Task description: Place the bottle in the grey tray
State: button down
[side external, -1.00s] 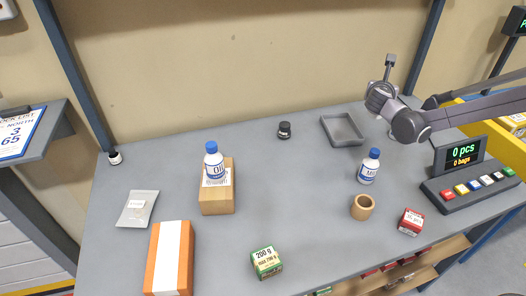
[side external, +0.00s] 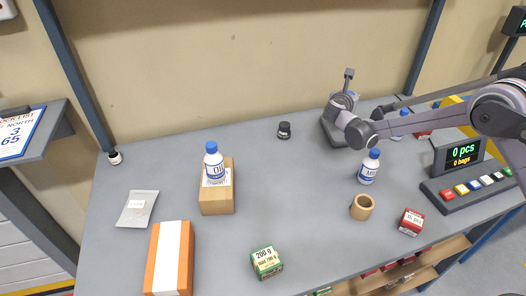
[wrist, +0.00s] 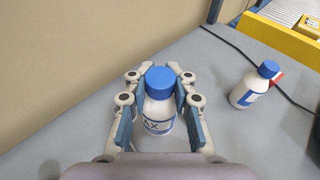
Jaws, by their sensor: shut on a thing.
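In the wrist view my gripper (wrist: 158,108) is shut around a white bottle (wrist: 158,112) with a blue cap and a blue label, part of which reads "AX". The bottle stands upright between the two fingers. I cannot tell whether the bottle is inside the tray, and the wrist view does not clearly show the tray.
Another blue-capped bottle (wrist: 255,85) stands to the right. A third (side external: 368,167) stands before my arm, near a cardboard ring (side external: 363,207) and red box (side external: 411,222). A bottle (side external: 213,163) tops a brown box (side external: 217,203).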

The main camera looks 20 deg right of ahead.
jog(key=shift+f, duration=2.05)
jog(key=shift+f, duration=0.1)
jog(key=c, duration=1.1)
grip_release()
